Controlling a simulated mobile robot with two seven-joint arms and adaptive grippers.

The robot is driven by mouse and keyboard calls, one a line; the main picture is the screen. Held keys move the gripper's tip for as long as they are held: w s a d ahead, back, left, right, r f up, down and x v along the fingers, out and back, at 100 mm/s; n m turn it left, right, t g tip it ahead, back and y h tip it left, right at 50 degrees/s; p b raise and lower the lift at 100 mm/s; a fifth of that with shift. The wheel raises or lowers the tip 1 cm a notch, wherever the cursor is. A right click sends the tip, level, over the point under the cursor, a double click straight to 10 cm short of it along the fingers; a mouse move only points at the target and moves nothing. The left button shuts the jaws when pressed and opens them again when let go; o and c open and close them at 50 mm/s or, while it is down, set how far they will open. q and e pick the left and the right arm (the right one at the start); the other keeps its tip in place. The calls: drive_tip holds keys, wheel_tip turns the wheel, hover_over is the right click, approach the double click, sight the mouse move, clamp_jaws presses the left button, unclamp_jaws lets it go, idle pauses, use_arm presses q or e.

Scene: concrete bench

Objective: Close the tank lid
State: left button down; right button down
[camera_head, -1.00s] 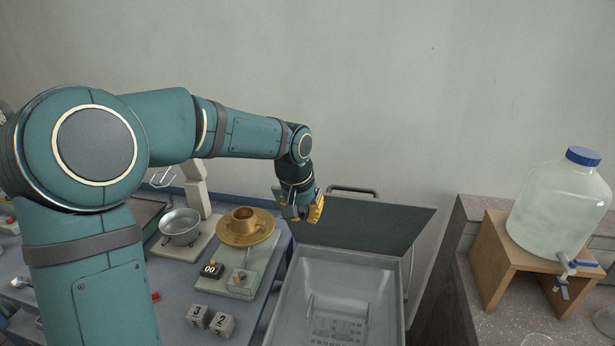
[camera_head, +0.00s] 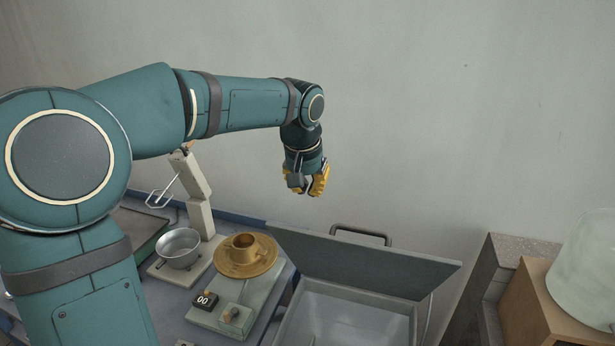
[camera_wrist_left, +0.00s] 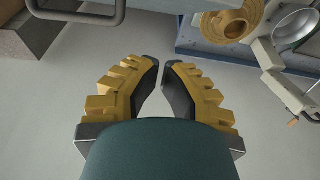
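The tank (camera_head: 345,318) is an open metal basin at the lower middle of the head view. Its dark, flat lid (camera_head: 365,262) stands raised at the back of the basin, with a bar handle (camera_head: 360,232) behind its upper edge. My left gripper (camera_head: 311,190) hangs above and slightly left of the handle, apart from the lid. In the left wrist view, my left gripper (camera_wrist_left: 163,66) has a narrow gap between its yellow-backed fingers and holds nothing. The handle (camera_wrist_left: 76,14) shows at the upper left there. My right gripper is out of view.
A brass cup on a saucer (camera_head: 259,269), a metal bowl (camera_head: 180,246) and a counter box (camera_head: 204,301) stand left of the tank. A wooden stand (camera_head: 527,308) with a large jar (camera_head: 588,268) is at right. The wall rises close behind.

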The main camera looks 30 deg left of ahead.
use_arm(q)
drive_tip(key=f, duration=0.2)
drive_tip(key=s+f, duration=0.1)
drive_tip(key=f, duration=0.3)
drive_tip(key=shift+s+d+f+b, duration=0.1)
drive_tip(key=shift+s+d+b, duration=0.15)
drive_tip(key=shift+b, duration=0.05)
drive_tip(key=shift+s+f, duration=0.2)
